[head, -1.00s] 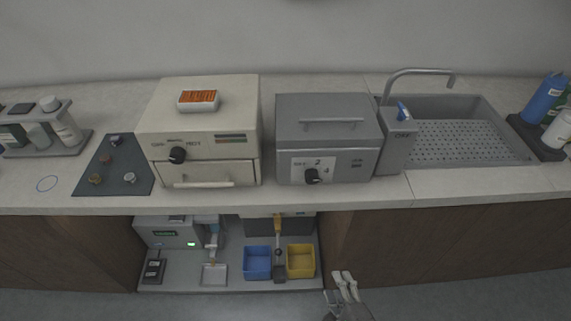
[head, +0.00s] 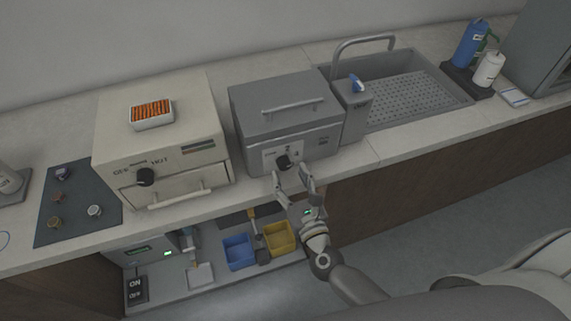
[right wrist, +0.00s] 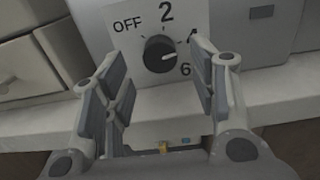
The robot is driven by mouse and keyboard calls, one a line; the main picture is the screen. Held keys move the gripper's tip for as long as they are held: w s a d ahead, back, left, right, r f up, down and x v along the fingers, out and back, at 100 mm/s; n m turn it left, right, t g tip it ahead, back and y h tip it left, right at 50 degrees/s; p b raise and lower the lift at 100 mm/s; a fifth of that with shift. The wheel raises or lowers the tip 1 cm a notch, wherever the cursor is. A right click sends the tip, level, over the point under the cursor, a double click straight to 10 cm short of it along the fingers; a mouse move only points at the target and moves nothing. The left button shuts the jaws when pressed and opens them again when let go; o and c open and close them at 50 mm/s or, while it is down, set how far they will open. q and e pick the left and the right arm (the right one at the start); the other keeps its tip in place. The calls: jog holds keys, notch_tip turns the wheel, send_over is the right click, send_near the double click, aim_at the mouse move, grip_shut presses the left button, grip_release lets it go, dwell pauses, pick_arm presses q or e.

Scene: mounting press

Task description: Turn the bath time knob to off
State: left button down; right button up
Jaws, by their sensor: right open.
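The bath time knob (head: 284,162) is a round black dial on the white front panel of the grey bath box (head: 290,105). In the right wrist view the knob (right wrist: 160,54) sits among the marks OFF, 2, 4 and 6. Its pale pointer line faces right, between 4 and 6. My right gripper (head: 290,176) is open in front of the panel, just below the knob. In the right wrist view its fingers (right wrist: 158,75) stand to the left and right of the knob, with nothing between them. My left gripper is out of view.
A cream oven-like box (head: 160,130) with its own black knob stands to the left. A sink (head: 400,95) with a tap lies to the right. A blue bin (head: 238,252) and a yellow bin (head: 280,238) sit on the shelf below the counter.

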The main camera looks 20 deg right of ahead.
aim_at(286, 168)
jog(key=shift+w+r, duration=0.1)
jog(key=shift+w, duration=1.1)
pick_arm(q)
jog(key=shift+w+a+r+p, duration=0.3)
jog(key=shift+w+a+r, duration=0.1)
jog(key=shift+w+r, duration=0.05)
pick_arm(e)
jog(key=shift+w, duration=0.5)
jog(key=c, duration=1)
